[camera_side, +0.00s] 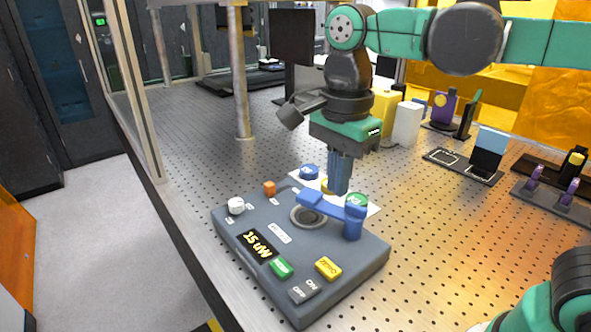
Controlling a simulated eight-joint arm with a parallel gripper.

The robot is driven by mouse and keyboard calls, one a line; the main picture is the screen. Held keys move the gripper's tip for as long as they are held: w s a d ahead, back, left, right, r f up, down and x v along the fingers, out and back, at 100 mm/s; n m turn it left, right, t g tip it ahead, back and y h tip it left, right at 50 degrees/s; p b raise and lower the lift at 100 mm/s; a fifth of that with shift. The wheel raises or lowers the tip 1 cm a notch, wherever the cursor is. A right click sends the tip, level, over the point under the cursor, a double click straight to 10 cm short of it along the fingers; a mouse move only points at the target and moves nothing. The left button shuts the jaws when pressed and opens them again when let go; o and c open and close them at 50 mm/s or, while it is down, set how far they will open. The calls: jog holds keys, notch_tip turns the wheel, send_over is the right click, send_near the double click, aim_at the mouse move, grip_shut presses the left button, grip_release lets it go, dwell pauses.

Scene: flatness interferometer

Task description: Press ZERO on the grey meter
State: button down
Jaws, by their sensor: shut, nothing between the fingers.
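The grey meter (364,266) lies on the perforated metal table. On its front part are a green button (281,268), a yellow button (328,268), a grey ON/OFF switch (304,291) and a dark display (257,246) with yellow characters. The button lettering is too small to read surely, so I cannot tell which one is ZERO. A blue arm (335,207) on a post spans a round ring (308,216) on the meter. My gripper (339,190) points down, shut and empty, over the meter's back edge, behind the blue arm and away from the green and yellow buttons.
A metal post (240,80) stands at the back. The table right of the meter is clear.

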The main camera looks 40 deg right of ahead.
aim_at(328, 267)
dwell(0.4)
notch_tip(328, 267, down, 14)
jog(key=shift+r, duration=0.1)
dwell(0.6)
jog(key=shift+f, duration=1)
notch_tip(328, 267, up, 14)
jog(key=shift+r, duration=0.2)
dwell(0.4)
dwell(0.5)
